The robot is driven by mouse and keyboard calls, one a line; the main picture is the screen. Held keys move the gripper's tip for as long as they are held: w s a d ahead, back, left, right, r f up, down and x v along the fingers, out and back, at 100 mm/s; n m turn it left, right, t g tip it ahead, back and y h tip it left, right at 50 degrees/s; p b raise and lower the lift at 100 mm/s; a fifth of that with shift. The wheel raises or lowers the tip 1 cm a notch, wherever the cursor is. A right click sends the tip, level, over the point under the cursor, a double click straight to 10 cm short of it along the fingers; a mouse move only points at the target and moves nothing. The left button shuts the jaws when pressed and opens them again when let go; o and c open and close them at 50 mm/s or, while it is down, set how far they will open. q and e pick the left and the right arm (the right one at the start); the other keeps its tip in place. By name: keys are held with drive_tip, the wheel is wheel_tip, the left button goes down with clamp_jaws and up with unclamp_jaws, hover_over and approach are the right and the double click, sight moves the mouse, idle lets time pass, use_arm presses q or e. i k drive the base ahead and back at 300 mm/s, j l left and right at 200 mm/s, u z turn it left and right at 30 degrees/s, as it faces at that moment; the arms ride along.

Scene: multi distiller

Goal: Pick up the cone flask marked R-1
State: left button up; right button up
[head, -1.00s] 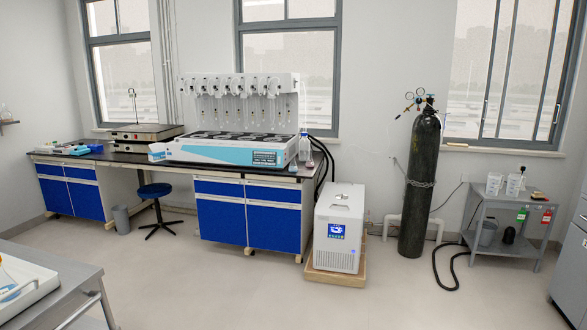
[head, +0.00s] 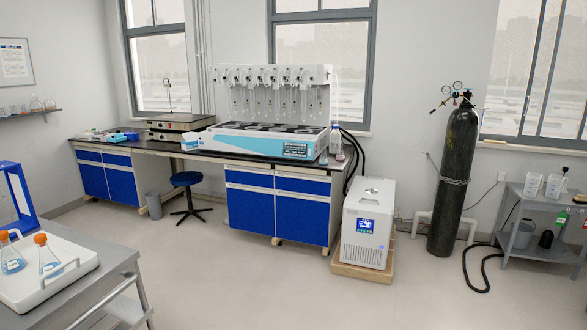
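Two cone flasks with orange caps and blue liquid stand in a white tray (head: 85,258) at the lower left of the head view. One flask (head: 13,262) is near the left edge, partly cut off or covered by a white handle. The other flask (head: 48,262) is to its right. Both bear small white labels, but I cannot read which is R-1. A small flask (head: 323,157) also stands at the right end of the blue bench, its marking unreadable. Neither of my grippers is in view.
The tray sits on a grey metal cart or table (head: 115,262) with a side rail, beside a blue frame (head: 18,200). A stool (head: 186,180), a white chiller (head: 368,225) and a dark gas cylinder (head: 455,180) stand farther off. The middle floor is clear.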

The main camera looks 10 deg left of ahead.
sight(324, 160)
drive_tip(key=i, duration=4.25)
drive_tip(key=j+u, duration=0.05)
drive_tip(key=j, duration=0.1)
